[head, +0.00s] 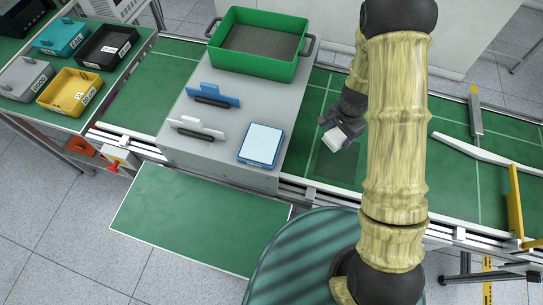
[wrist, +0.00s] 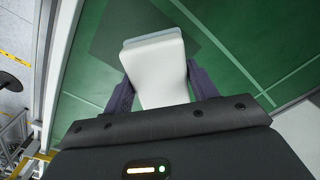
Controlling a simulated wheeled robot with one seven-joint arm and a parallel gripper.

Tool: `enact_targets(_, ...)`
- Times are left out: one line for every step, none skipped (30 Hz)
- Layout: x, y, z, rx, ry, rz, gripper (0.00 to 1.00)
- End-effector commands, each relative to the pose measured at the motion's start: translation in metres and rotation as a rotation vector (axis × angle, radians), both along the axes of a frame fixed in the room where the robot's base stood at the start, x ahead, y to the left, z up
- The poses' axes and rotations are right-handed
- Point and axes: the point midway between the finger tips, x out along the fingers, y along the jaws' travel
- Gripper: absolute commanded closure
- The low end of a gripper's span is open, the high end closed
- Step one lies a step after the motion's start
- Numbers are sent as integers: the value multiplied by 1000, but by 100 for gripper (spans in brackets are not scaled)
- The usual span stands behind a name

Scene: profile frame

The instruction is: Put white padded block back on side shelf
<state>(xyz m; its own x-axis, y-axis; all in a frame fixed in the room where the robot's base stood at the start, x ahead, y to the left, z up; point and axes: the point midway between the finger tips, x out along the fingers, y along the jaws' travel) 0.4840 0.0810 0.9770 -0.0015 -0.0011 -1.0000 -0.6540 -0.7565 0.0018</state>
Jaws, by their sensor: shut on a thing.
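The white padded block (wrist: 155,72) is between the two fingers of my gripper (wrist: 160,85) in the wrist view, with a grey-blue edge at its far end. My gripper is shut on the block. I cannot tell whether the block touches the surface. A green side shelf (head: 200,215) extends from the front of the bench at lower left, and it is bare.
A grey box (head: 215,145) left of my gripper carries blue and white handled plates, a blue-framed pad (head: 261,145) and a green crate (head: 258,45). Coloured bins, including a yellow one (head: 70,92), stand at far left. A white guide rail (head: 480,152) and yellow post (head: 516,203) are at right.

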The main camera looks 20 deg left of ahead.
Motion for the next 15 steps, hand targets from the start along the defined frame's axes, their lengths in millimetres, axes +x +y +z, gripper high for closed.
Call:
enact_targets(1, -7, 2, 0, 0, 37, 64)
enact_targets(2, -11, 2, 0, 0, 67, 64)
enact_targets(3, -17, 2, -1, 0, 113, 64)
enact_targets(4, -21, 2, -1, 1, 151, 64)
enact_targets(4, -26, 2, -1, 2, 190, 64)
enact_targets(5, -32, 1, -1, 2, 244, 64)
enact_targets(6, -36, 1, 0, 1, 286, 64)
enact_targets(6, -41, 0, 0, 1, 327, 64)
enact_targets(7, -46, 0, 0, 1, 382, 64)
enact_targets(7, -51, -1, 1, 2, 421, 64)
enact_targets(7, -55, -1, 1, 2, 463, 64)
enact_targets(8, -60, -2, 1, 1, 513, 64)
enact_targets(8, -64, -2, 1, 1, 549, 64)
enact_targets(8, -67, -3, 1, 1, 582, 64)
enact_targets(8, -71, -4, 1, 1, 620, 64)
